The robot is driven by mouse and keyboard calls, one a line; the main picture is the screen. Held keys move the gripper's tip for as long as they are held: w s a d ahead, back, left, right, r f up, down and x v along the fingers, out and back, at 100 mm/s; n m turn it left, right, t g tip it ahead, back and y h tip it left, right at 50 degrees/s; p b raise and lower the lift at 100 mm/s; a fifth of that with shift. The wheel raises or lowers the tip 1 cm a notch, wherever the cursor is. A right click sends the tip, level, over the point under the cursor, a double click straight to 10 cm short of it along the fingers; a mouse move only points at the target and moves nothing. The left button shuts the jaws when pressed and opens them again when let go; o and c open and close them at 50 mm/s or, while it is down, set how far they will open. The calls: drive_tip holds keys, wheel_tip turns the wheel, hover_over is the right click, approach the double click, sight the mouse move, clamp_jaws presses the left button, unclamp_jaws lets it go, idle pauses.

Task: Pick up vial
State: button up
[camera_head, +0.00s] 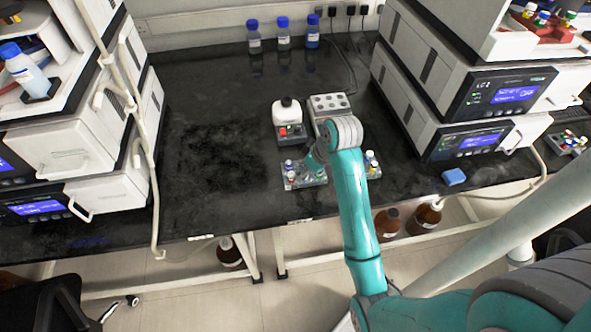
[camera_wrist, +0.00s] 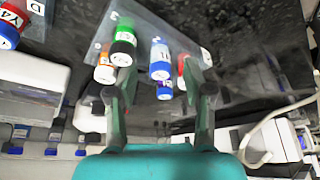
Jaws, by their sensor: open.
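In the wrist view my gripper (camera_wrist: 157,78) is open, with one finger on each side of a cluster of vials. A blue vial (camera_wrist: 159,58) with a white label lies between the fingers in the picture. A green vial (camera_wrist: 124,34) with a black cap and an orange-capped vial (camera_wrist: 104,70) are near the left finger. A smaller blue-capped vial (camera_wrist: 165,91) and a red vial (camera_wrist: 181,70) are near the right finger. They sit in a grey rack (camera_wrist: 195,42). In the head view the rack (camera_head: 313,182) is on the bench, partly hidden by my arm. Contact cannot be told.
A second vial rack (camera_head: 373,172) stands right of my arm. A white device (camera_head: 288,118) and a grey block with wells (camera_head: 328,103) stand behind. Instrument stacks flank the bench (camera_head: 215,150), which is clear left of the rack. Three bottles (camera_head: 283,38) stand at the back.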

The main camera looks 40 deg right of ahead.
drive_tip(key=shift+f, duration=0.15)
drive_tip(key=c, duration=0.9)
drive_tip(key=shift+w, duration=0.1)
